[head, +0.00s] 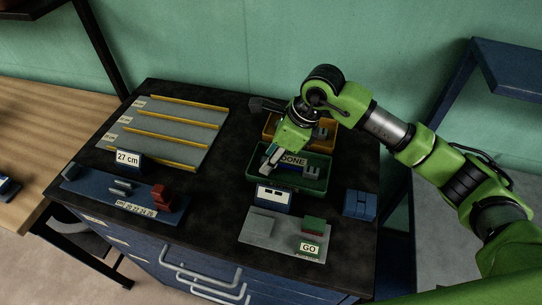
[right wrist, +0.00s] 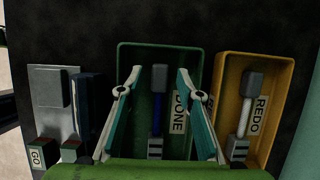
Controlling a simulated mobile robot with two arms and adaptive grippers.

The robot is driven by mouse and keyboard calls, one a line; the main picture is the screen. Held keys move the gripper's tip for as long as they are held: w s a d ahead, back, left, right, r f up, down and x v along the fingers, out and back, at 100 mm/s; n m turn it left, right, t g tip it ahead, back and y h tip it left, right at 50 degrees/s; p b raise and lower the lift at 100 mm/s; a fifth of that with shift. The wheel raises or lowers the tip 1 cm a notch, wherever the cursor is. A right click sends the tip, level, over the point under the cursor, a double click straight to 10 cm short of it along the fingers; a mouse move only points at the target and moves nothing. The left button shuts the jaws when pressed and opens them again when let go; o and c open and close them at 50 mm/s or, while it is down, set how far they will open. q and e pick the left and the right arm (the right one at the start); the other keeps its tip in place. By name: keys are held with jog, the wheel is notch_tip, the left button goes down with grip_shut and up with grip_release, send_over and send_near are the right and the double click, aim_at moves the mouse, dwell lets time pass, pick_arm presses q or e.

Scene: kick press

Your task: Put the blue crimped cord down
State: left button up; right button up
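The blue crimped cord (right wrist: 157,115) lies in the green DONE tray (right wrist: 195,55), with a grey block at its far end and a grey connector at its near end. My right gripper (right wrist: 160,73) is open, its two teal-lined fingers apart on either side of the cord, which looks free of both. In the head view my right gripper (head: 270,158) reaches down over the left part of the green tray (head: 318,187). It hides much of the cord there. My left gripper is not in view.
An orange REDO tray (right wrist: 280,63) with a white cord (right wrist: 245,110) stands beside the green tray. A yellow-railed board (head: 165,130) lies left.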

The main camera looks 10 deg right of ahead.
aim_at(288, 166)
jog(key=shift+r, duration=0.25)
jog(key=shift+d+r, duration=0.15)
jog(key=shift+r, duration=0.05)
jog(key=b+v, duration=0.4)
jog(key=v, duration=0.7)
jog(key=shift+r, duration=0.2)
jog(key=shift+s+d+f, duration=0.1)
